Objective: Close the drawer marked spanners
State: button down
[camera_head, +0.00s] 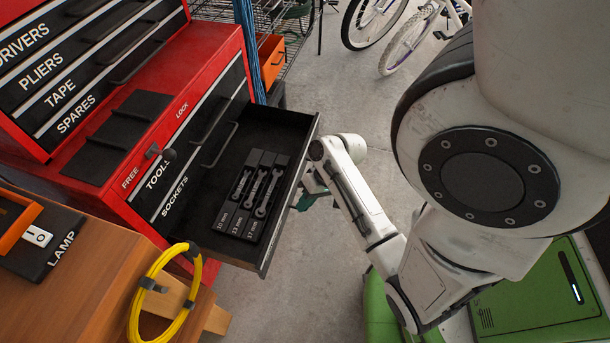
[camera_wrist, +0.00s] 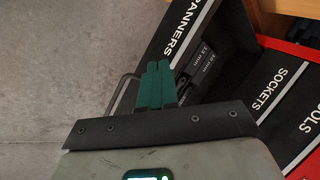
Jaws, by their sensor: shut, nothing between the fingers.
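The spanners drawer (camera_head: 268,130) stands pulled out of the red cabinet, low on its right side. Inside it, several spanners (camera_head: 262,192) lie in a black tray with size labels. In the wrist view, the drawer front (camera_wrist: 184,32) shows part of the word SPANNERS, with a thin bar handle (camera_wrist: 116,95) on its outer face. My gripper (camera_wrist: 157,68) has green fingers that are together and empty. They overlap the handle and drawer front in that view; I cannot tell whether they touch. In the head view, the drawer front and my arm mostly hide the gripper.
The red cabinet (camera_head: 205,60) has SOCKETS and TOOLS drawers, which look shut. A wooden bench (camera_head: 85,290) with a coiled yellow cable (camera_head: 143,300) stands at lower left. An orange bin (camera_head: 270,60) and bicycles are behind. Concrete floor lies open beyond the drawer.

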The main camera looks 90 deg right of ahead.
jog(key=s+d+m+t+h, duration=0.55)
jog(key=s+d+m, duration=0.4)
jog(key=s, duration=0.25)
send_near(296, 176)
notch_tip(296, 176, down, 3)
jog(key=shift+t, duration=0.25)
jog(key=w, duration=0.2)
jog(key=w+d, duration=0.1)
jog(key=w, duration=0.1)
jog(key=shift+f, duration=0.1)
jog(key=shift+w+d, duration=0.1)
jog(key=shift+w, duration=0.5)
jog(key=w+d+b, duration=0.1)
jog(key=w+d, duration=0.1)
jog(key=w, duration=0.6)
jog(key=w+d+b, duration=0.1)
jog(key=w, duration=0.6)
jog(key=w+d+b, duration=0.2)
jog(key=w, duration=0.6)
jog(key=shift+w+d, duration=0.35)
jog(key=shift+w, duration=0.05)
jog(key=shift+s+f, duration=0.1)
jog(key=shift+s, duration=0.05)
